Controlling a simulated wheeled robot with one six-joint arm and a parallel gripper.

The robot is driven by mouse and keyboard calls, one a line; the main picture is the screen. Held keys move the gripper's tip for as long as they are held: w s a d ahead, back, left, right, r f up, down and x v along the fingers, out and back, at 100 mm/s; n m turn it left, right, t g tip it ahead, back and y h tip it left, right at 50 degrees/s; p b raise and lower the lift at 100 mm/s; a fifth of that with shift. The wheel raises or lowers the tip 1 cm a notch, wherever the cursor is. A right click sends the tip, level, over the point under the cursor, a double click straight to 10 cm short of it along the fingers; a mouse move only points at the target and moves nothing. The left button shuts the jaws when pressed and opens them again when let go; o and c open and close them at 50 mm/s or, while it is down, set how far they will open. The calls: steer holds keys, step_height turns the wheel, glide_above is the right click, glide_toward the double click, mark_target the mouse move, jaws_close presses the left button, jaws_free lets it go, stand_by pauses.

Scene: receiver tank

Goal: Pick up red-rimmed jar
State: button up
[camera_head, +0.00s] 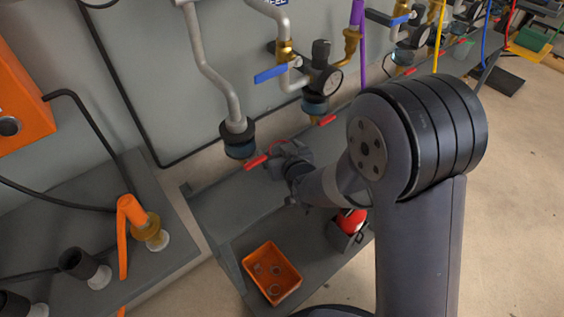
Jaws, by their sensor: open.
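My gripper (284,158) is at the rear of the grey bench, beside the red lever under the blue-collared pipe end. Its jaws are open, but they are small and dark here. A thin red curved edge (277,146) shows right at the jaws. It may be the rim of the red-rimmed jar, whose body I cannot make out. My wrist and forearm cover much of that spot. I cannot tell whether the jaws touch it or stand around it.
An orange tray (250,263) with small clear round pieces sits on the lower shelf. A red rounded object (351,221) sits in a dark holder. Pipes, a gauge (326,82) and a blue-handled valve (270,74) hang close above my gripper. An orange-handled fitting (131,215) stands left.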

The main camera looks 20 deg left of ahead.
steer(key=c, duration=1.1)
steer(key=shift+r, duration=0.1)
steer(key=shift+s+d+r, duration=0.2)
steer(key=shift+d+r, duration=0.2)
steer(key=shift+r, duration=0.05)
step_height(320, 180, up, 6)
steer(key=p, duration=0.2)
steer(key=s+d, duration=0.4)
steer(key=d, duration=0.4)
steer(key=s+d, duration=0.5)
steer(key=d, duration=0.4)
steer(key=w+d+f+m+t+h+p, duration=0.1)
steer(key=w+d+f+m+t+h, duration=0.1)
steer(key=w+d+m+h, duration=0.65)
steer(key=w+d+f+m+t+h+p, duration=0.1)
steer(key=w+d+f+t, duration=0.3)
steer(key=d, duration=0.9)
steer(key=shift+n+g, duration=0.25)
steer(key=shift+g, duration=0.65)
steer(key=r+p, duration=0.3)
steer(key=p, duration=0.2)
steer(key=s+r+p, duration=0.1)
steer(key=r+p, duration=0.2)
steer(key=p, duration=0.3)
steer(key=r+p, duration=0.4)
steer(key=p, duration=0.2)
steer(key=shift+s+a+r, duration=0.1)
steer(key=shift+s+a, duration=0.05)
steer(key=shift+a, duration=0.15)
